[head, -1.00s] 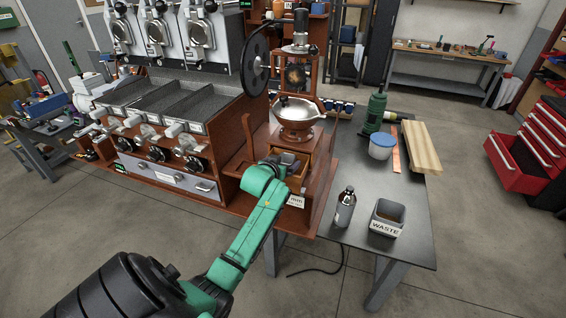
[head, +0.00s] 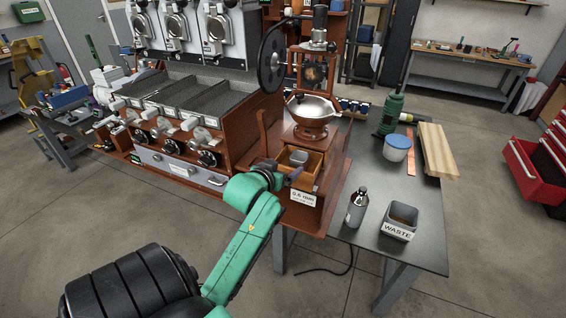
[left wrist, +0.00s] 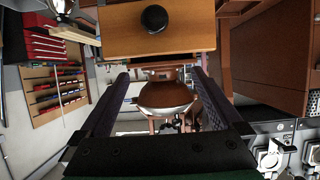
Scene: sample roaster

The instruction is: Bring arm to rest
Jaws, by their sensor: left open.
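My left arm is green and reaches from the bottom of the head view to the grinder's base. My left gripper (head: 282,174) is open in front of the small wooden drawer (head: 314,163) of the copper-bowled grinder (head: 312,112). My right gripper is not in view.
The roaster (head: 190,110) stands left of the grinder. On the dark table (head: 395,190) are a bottle (head: 357,208), a waste bin (head: 399,221), a blue-and-white tub (head: 397,148), a green device (head: 389,114) and wooden boards (head: 437,150). Open floor lies in front.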

